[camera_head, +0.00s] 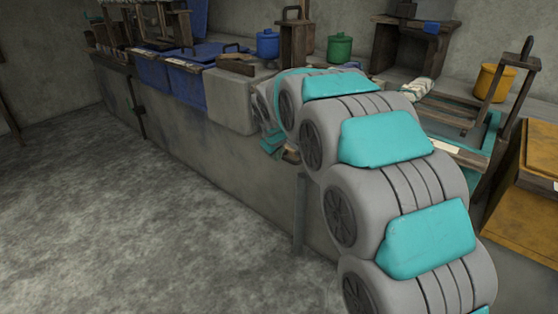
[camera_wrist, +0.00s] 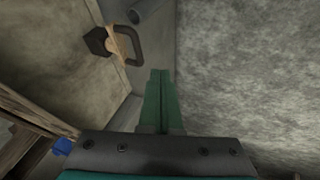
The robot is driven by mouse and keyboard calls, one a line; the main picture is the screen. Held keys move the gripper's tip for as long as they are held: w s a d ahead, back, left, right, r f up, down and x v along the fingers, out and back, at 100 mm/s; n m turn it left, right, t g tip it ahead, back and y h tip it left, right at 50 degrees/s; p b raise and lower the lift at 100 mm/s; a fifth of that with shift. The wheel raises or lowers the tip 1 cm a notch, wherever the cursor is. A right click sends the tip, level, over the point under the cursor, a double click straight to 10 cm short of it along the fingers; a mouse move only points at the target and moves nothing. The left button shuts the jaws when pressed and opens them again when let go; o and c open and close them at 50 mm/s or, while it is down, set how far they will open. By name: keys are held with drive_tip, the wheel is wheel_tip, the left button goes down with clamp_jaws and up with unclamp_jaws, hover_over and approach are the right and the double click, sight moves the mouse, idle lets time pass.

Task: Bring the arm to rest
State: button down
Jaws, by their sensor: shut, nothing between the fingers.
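My arm (camera_head: 388,137) shows in the head view as a chain of grey and teal links. It reaches from the lower right toward the long counter. My gripper (camera_wrist: 160,74) shows in the wrist view with its two green fingers pressed together and nothing between them. In the wrist view the fingers lie over the boundary between a pale surface and the grey floor (camera_wrist: 240,70). In the head view the arm's far end is mostly hidden behind its own links, so I cannot make out the fingers there.
A long counter (camera_head: 200,142) runs along the wall. It bears blue bins (camera_head: 187,84), a grey block-like bin (camera_head: 232,99), a blue pot (camera_head: 267,43), a green pot (camera_head: 339,47) and a yellow pot (camera_head: 490,82). A wooden frame (camera_head: 513,95) stands right of my arm. The floor at left (camera_head: 130,210) is clear.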

drive_tip(key=v, duration=0.6)
drive_tip(key=s+d+f+m+g+h, duration=0.1)
drive_tip(key=s+d+f+m+g, duration=0.1)
drive_tip(key=s+d, duration=0.6)
drive_tip(key=s+d+f+m+g, duration=0.1)
drive_tip(key=s+d+m+g, duration=0.1)
drive_tip(key=s+d, duration=0.65)
drive_tip(key=s+d+f+m+g, duration=0.1)
drive_tip(key=s+f+m+g, duration=0.1)
drive_tip(key=s, duration=1.3)
drive_tip(key=s+d+f+m+g, duration=0.1)
drive_tip(key=s+f+m+g, duration=0.1)
drive_tip(key=s, duration=1.3)
drive_tip(key=shift+f+m+g+y, duration=0.35)
drive_tip(key=shift+f+m, duration=0.35)
drive_tip(key=shift+f, duration=0.25)
